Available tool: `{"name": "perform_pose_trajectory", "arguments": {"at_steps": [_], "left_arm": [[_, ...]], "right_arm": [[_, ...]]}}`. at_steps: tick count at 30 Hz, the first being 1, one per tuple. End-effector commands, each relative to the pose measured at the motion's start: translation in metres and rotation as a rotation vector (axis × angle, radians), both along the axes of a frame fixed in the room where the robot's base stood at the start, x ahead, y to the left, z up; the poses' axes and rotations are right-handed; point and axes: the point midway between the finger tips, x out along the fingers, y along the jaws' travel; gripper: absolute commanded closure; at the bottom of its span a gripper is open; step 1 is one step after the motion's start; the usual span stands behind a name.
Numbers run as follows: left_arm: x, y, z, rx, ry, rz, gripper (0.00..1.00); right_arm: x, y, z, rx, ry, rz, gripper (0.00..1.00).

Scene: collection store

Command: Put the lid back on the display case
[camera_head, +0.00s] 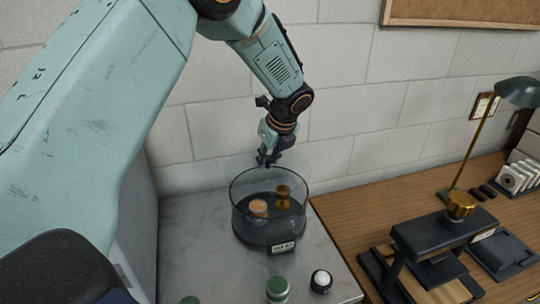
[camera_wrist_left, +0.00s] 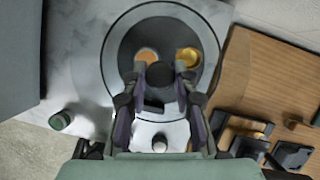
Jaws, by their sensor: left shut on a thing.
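The display case (camera_head: 236,215) is a clear round glass cylinder with a dark base and a small label at its front. Inside are an orange-brown disc-like piece (camera_head: 258,207) and a small gold cup (camera_head: 283,197). My left gripper (camera_head: 268,160) points down over the case and is shut on the knob of the clear lid (camera_head: 297,160). The knob shows as a dark round shape (camera_wrist_left: 161,76) between the fingers in the left wrist view. The lid looks level, at or slightly above the case's rim; I cannot tell whether they touch. My right gripper is out of view.
The case stands on a grey marble top (camera_head: 190,245). A green-topped jar (camera_head: 278,289) and a white-topped dark piece (camera_head: 321,281) stand in front. At right, a wooden desk (camera_head: 340,215) holds a dark press (camera_head: 440,232) and a lamp (camera_head: 518,92). A block wall is behind.

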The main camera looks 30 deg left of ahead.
Motion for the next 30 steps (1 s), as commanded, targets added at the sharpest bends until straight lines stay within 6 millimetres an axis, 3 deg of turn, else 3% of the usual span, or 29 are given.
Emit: {"name": "perform_pose_trajectory", "arguments": {"at_steps": [17, 30], "left_arm": [[0.003, 0.000, -0.040, 0.000, -0.003, 0.000, 1.00], [0.004, 0.001, -0.060, 0.000, -0.002, 0.000, 1.00]], "right_arm": [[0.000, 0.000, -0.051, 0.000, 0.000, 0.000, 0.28], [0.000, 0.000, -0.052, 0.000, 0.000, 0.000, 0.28]]}}
